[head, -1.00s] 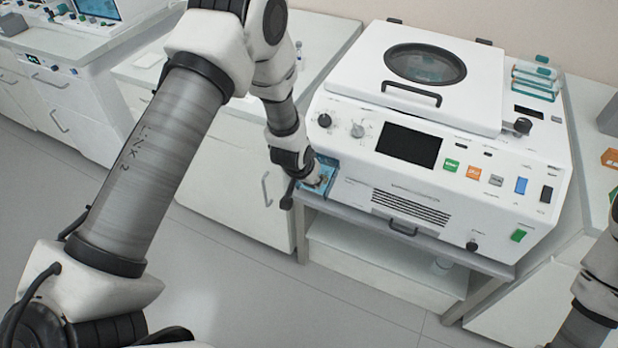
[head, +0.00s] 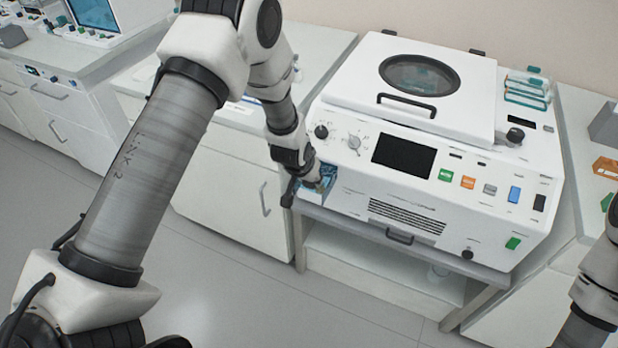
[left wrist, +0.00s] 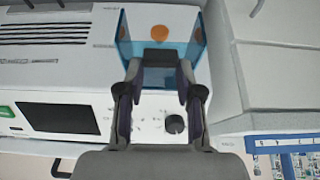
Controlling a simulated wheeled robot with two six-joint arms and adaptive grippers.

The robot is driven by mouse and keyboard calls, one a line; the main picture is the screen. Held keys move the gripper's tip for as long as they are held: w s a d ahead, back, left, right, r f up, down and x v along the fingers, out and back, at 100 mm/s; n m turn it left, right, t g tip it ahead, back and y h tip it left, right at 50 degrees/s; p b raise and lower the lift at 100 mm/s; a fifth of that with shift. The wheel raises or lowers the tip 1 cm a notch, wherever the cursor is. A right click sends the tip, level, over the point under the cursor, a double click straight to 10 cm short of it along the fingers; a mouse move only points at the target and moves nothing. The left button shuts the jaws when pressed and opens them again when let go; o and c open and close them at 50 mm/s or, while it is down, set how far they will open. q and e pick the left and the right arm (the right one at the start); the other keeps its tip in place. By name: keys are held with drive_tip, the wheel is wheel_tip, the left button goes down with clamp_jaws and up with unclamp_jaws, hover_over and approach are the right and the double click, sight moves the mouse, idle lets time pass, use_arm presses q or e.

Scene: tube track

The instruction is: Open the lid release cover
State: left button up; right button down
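The lid release cover (left wrist: 129,52) is a see-through blue box on the machine's panel, with an orange disc showing inside it. In the head view the cover (head: 327,172) is at the left front corner of the white machine, partly hidden by my left arm. My left gripper (left wrist: 160,73) is at the cover, its fingers apart on either side of a small dark tab (left wrist: 160,58) on the cover's edge. Whether the fingers touch the tab is unclear. My right gripper is outside the view; only part of that arm shows at the right edge.
The white machine (head: 330,227) has a round-windowed lid (head: 410,108), a dark screen (head: 404,157), knobs and coloured buttons. A dark knob (left wrist: 175,124) is near the left gripper. White benches stand on both sides. A tube rack (head: 528,90) is behind right. The floor in front is clear.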

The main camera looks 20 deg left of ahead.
use_arm(q)
drive_tip(key=o, duration=0.4)
drive_tip(key=shift+w, duration=0.3)
drive_tip(key=shift+c, duration=0.2)
drive_tip(key=shift+f, duration=0.15)
drive_tip(key=v, duration=1.2)
